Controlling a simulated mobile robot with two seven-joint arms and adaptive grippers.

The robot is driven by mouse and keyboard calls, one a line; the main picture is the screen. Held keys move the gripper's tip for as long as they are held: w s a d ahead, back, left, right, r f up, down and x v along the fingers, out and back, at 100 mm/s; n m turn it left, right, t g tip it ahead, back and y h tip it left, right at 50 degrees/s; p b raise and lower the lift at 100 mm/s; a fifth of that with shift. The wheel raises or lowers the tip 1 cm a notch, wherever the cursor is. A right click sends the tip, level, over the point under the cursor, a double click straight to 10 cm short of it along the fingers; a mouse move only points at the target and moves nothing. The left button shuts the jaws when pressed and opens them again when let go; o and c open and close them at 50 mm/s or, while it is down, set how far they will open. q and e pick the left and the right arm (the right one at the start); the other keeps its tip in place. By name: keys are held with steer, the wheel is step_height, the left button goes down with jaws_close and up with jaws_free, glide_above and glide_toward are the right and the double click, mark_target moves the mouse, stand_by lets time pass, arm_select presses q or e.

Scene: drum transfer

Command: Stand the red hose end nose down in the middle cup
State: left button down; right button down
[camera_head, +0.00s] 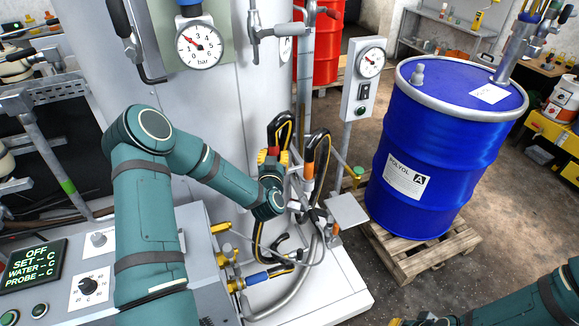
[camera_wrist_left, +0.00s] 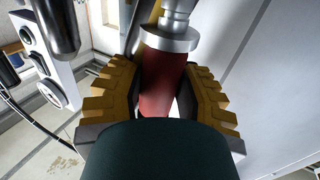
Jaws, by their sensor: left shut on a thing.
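The red hose end (camera_head: 274,152) is between the yellow fingers of my left gripper (camera_head: 268,158), in front of the white cabinet. In the left wrist view the gripper (camera_wrist_left: 160,100) is shut around the red sleeve (camera_wrist_left: 160,85). A silver collar and metal fitting (camera_wrist_left: 168,38) stick out beyond the fingers. The black and yellow hose (camera_head: 283,122) arches above the red end in the head view. I cannot make out the middle cup among the fittings behind my left wrist. My right gripper (camera_head: 427,320) shows only partly at the bottom edge, its fingers unclear.
An orange-banded hose end (camera_head: 309,172) stands close right of my left gripper. A blue hose end (camera_head: 257,278) lies lower down near brass valves (camera_head: 228,254). A small grey plate (camera_head: 347,209) and gauge post (camera_head: 362,80) stand right. A blue drum (camera_head: 440,150) sits on a pallet (camera_head: 420,258).

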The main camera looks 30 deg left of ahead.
arm_select(q)
steer(key=shift+a, duration=0.1)
steer(key=shift+f+b, duration=1.8)
steer(key=shift+f, duration=1)
steer(key=shift+s+r, duration=0.1)
steer(key=shift+f, duration=0.5)
steer(key=shift+f, duration=0.35)
steer(key=shift+f, duration=0.35)
steer(key=shift+f, duration=0.35)
steer(key=shift+f, duration=0.3)
